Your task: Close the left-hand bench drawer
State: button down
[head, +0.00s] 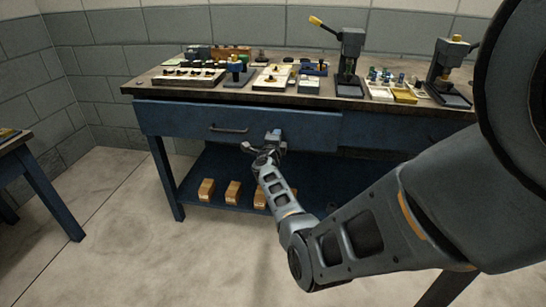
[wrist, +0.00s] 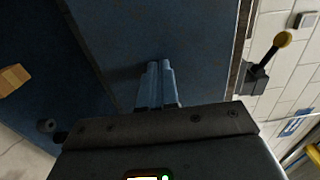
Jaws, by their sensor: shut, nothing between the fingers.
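The left-hand drawer (head: 180,117) is the wide blue front under the left part of the bench top, with a dark bar handle (head: 228,129). Its front stands slightly proud of the right-hand front beside it. My gripper (head: 276,134) is at this front, right of the handle, and is shut and empty. In the wrist view the two closed fingers (wrist: 160,66) point at the blue drawer front (wrist: 195,35), at or very near its surface; I cannot tell whether they touch. A dark end of the handle (wrist: 47,125) shows at lower left there.
The bench top (head: 215,92) carries trays, small tools and two lever presses (head: 349,60). Several wooden blocks (head: 232,192) lie on the lower shelf. Another table (head: 35,180) stands at far left. The floor (head: 120,240) in front is clear.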

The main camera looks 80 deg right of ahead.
aim_at(279, 126)
jog(key=d+b, duration=0.1)
jog(key=d, duration=0.1)
jog(key=d+b, duration=0.1)
jog(key=d, duration=0.1)
jog(key=d+b, duration=0.1)
jog(key=d, duration=0.1)
jog(key=shift+w+f, duration=0.1)
jog(key=shift+w, duration=0.15)
jog(key=shift+d+r, duration=0.1)
jog(key=shift+r, duration=0.15)
jog(key=shift+r, duration=0.1)
